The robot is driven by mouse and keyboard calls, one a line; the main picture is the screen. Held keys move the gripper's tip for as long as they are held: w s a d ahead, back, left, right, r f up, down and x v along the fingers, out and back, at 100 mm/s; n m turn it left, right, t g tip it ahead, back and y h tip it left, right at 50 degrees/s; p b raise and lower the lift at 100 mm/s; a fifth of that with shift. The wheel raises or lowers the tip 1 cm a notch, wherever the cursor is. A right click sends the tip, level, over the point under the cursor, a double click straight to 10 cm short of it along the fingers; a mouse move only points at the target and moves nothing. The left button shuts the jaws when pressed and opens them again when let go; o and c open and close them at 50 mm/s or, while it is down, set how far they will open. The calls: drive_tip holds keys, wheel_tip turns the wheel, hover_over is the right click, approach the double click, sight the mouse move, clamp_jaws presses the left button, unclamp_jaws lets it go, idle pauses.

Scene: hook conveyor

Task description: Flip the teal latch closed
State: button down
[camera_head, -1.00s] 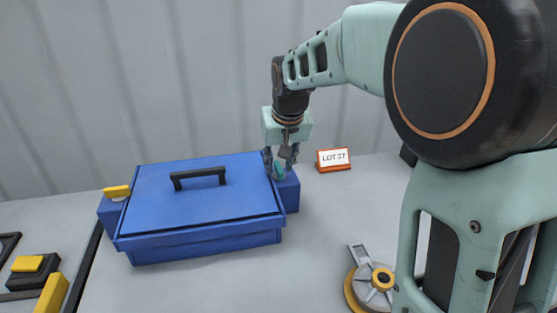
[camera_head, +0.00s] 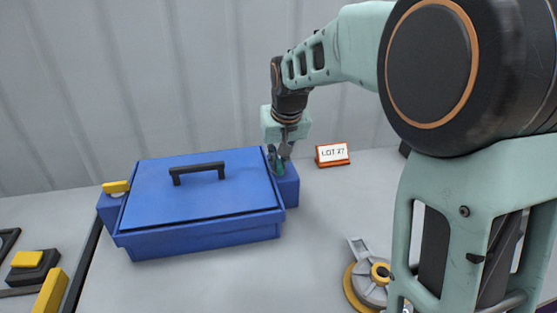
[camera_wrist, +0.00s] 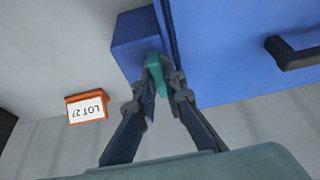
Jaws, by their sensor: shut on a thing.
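The teal latch (camera_wrist: 155,68) sits on the blue side block (camera_wrist: 135,42) of the blue box. It shows small in the head view (camera_head: 280,165), partly hidden by my fingers. My gripper (camera_wrist: 160,90) is shut on the latch, with one finger on each side of it. In the head view my gripper (camera_head: 279,158) points down over the block at the box's right side. The blue box (camera_head: 200,235) has its lid (camera_head: 205,205) down, with a black handle (camera_head: 200,172) on top.
A yellow latch (camera_head: 116,187) lies on the box's left block. An orange-framed LOT 27 sign (camera_head: 332,154) stands right of the box. A grey and yellow round device (camera_head: 370,283) lies at the front right. Yellow and black parts (camera_head: 35,262) are at the left. A corrugated wall stands behind.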

drive_tip(key=shift+d+n, duration=0.1)
drive_tip(key=shift+n, duration=0.2)
drive_tip(key=n, duration=0.1)
drive_tip(key=n+y+p, duration=0.1)
drive_tip(key=n, duration=0.1)
drive_tip(key=shift+w+d+n+g+y, duration=0.1)
drive_tip(key=shift+n+g+y, duration=0.2)
drive_tip(key=n, duration=0.2)
drive_tip(key=n+g+y+p, duration=0.1)
drive_tip(key=n, duration=0.2)
drive_tip(key=shift+w+r+n+g, duration=0.1)
drive_tip(key=shift+n+g, duration=0.2)
drive_tip(key=n+g+p, duration=0.1)
drive_tip(key=n, duration=0.1)
drive_tip(key=n+g+y+p, duration=0.1)
drive_tip(key=n+p, duration=0.1)
drive_tip(key=n, duration=0.1)
drive_tip(key=shift+w+d, duration=0.1)
drive_tip(key=shift+w, duration=0.05)
drive_tip(key=shift+n+g+p, duration=0.5)
drive_tip(key=shift+n+p, duration=0.35)
drive_tip(key=shift+n, duration=0.65)
drive_tip(key=c, duration=2)
unclamp_jaws()
